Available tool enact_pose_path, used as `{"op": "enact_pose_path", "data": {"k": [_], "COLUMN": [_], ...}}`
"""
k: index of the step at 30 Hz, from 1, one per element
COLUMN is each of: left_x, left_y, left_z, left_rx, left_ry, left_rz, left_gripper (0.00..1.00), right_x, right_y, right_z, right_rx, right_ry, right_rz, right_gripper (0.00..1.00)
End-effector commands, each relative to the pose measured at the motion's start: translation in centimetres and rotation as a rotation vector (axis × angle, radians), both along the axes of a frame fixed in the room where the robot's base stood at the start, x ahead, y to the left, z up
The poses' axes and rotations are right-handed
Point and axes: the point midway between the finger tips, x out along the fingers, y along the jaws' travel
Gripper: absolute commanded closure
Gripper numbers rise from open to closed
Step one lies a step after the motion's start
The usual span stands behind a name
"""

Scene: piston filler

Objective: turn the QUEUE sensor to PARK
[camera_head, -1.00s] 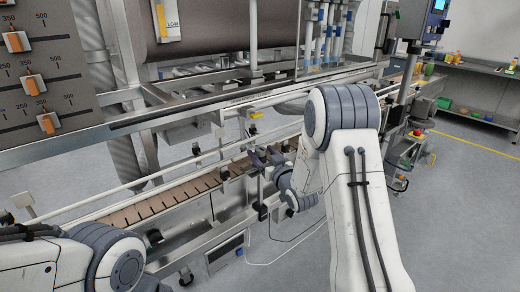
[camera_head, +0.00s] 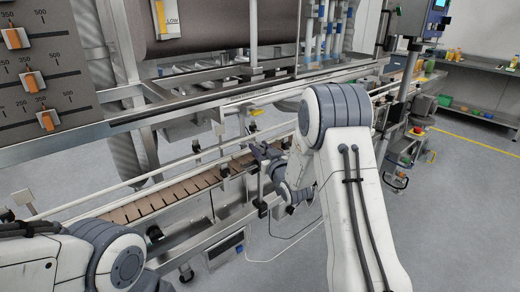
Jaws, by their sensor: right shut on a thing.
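My right gripper (camera_head: 262,155) is at the near rail of the conveyor, in the middle of the picture. It is shut on a small dark part there, which I take to be the QUEUE sensor; the fingers mostly hide it, and I cannot read its label or its angle. My right arm comes in from the lower right and covers part of the conveyor. My left arm shows at the lower left, but its gripper is out of view.
The conveyor (camera_head: 180,192) with brown slats runs across the middle. A grey panel with orange sliders (camera_head: 33,81) stands at the upper left. A small display box (camera_head: 226,249) hangs below the conveyor. A shelf (camera_head: 475,68) stands at the far right, beyond open floor.

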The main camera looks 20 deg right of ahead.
Motion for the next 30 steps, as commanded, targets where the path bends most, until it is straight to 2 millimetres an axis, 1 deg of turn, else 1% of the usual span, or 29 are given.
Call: {"op": "enact_pose_path", "data": {"k": [8, 12, 15, 20, 30], "left_x": [0.0, 0.0, 0.0, 0.0, 0.0], "left_y": [0.0, 0.0, 0.0, 0.0, 0.0], "left_z": [-2.2, -3.3, -3.7, -3.6, -1.8], "left_rx": [0.0, 0.0, 0.0, 0.0, 0.0], "left_ry": [0.0, 0.0, 0.0, 0.0, 0.0], "left_rz": [0.0, 0.0, 0.0, 0.0, 0.0], "left_gripper": [0.5, 0.5, 0.5, 0.5, 0.5], "right_x": [0.0, 0.0, 0.1, 0.1, 0.1], "right_y": [0.4, 0.5, 0.5, 0.5, 0.3], "right_z": [-0.3, -0.3, -0.2, 0.0, 0.2], "right_rx": [0.001, 0.001, 0.0, -0.001, -0.004], "right_ry": [-0.002, -0.003, -0.003, 0.0, 0.001], "right_rz": [-0.143, -0.263, -0.357, -0.509, -0.804], "right_gripper": [1.0, 1.0, 1.0, 1.0, 1.0]}}
